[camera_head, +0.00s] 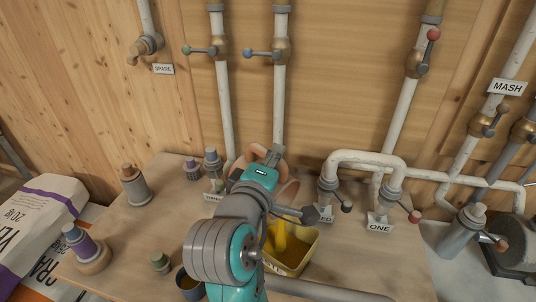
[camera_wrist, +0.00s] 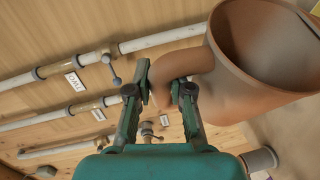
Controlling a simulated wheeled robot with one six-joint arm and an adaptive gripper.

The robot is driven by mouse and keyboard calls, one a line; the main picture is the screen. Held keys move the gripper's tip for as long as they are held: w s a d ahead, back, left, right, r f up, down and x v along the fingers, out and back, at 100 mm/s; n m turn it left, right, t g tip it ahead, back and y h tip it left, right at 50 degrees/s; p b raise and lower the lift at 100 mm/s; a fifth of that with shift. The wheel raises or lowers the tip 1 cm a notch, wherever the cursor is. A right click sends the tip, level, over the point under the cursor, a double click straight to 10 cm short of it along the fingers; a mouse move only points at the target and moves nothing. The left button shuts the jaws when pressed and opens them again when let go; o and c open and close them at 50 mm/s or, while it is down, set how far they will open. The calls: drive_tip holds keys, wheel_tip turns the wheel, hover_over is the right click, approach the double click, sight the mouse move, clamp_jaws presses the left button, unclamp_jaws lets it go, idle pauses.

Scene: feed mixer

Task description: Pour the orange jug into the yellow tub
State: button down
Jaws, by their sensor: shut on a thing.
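The orange jug (camera_wrist: 240,65) fills the right of the wrist view, and its handle lies between the fingers of my gripper (camera_wrist: 160,90). My gripper is shut on that handle. In the head view the jug (camera_head: 289,191) is held above the bench, mostly hidden behind my arm and gripper (camera_head: 270,157).
White pipes with valves rise behind the bench, and a bent pipe (camera_head: 362,157) stands right of the tub. A dark cup (camera_head: 188,283) is at the front left. The bench (camera_head: 385,265) is clear at the front right.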

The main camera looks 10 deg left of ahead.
drive_tip(key=shift+s+d+r+m+t, duration=0.1)
drive_tip(key=shift+s+d+m+t, duration=0.3)
drive_tip(key=shift+d+m, duration=0.3)
drive_tip(key=shift+s+d+m+t, duration=0.3)
drive_tip(key=shift+s+d+m, duration=0.2)
drive_tip(key=shift+d, duration=0.35)
drive_tip(key=shift+w+a+r, duration=0.2)
drive_tip(key=shift+w+a, duration=0.05)
drive_tip(key=shift+a, duration=0.1)
drive_tip(key=w+a+n+g, duration=0.1)
drive_tip(key=a+n, duration=0.1)
drive_tip(key=w+a+r+n+g, duration=0.1)
drive_tip(key=a+n, duration=0.1)
drive_tip(key=w+a+r+n+g+h, duration=0.1)
drive_tip(key=w+a, duration=0.1)
drive_tip(key=a, duration=0.1)
drive_tip(key=shift+w+a+r+n, duration=0.1)
drive_tip(key=shift+r+n, duration=0.05)
drive_tip(key=shift+n, duration=0.25)
drive_tip(key=shift+a, duration=0.1)
drive_tip(key=w+a+n+g+h, duration=0.2)
drive_tip(key=a+n, duration=0.1)
drive_tip(key=a+n+g+h, duration=0.1)
drive_tip(key=n, duration=0.1)
drive_tip(key=shift+w+a, duration=0.3)
drive_tip(key=shift+w, duration=0.1)
